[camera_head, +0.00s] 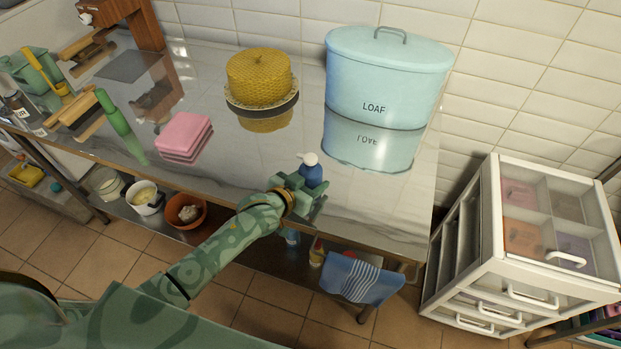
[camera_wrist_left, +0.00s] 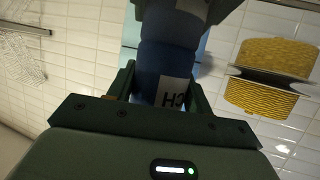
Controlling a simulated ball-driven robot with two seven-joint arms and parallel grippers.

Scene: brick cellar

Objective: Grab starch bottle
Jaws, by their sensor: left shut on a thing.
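The starch bottle (camera_head: 311,171) is blue with a white cap. In the head view it is at the front part of the marble counter, its lower part hidden behind my left gripper (camera_head: 303,193). In the left wrist view the blue bottle (camera_wrist_left: 160,88) sits between my left gripper's fingers, with part of a white label reading "CH" showing. My left gripper is shut on it. I cannot tell whether the bottle's base touches the counter. My right gripper is not in view.
The glossy counter (camera_head: 228,172) is clear around the bottle. A yellow woven-looking round item (camera_head: 259,78) and a pale blue LOAF bin (camera_head: 386,80) stand behind. Pink folded cloths (camera_head: 184,136) lie left. A blue striped towel (camera_head: 361,279) hangs below the front edge.

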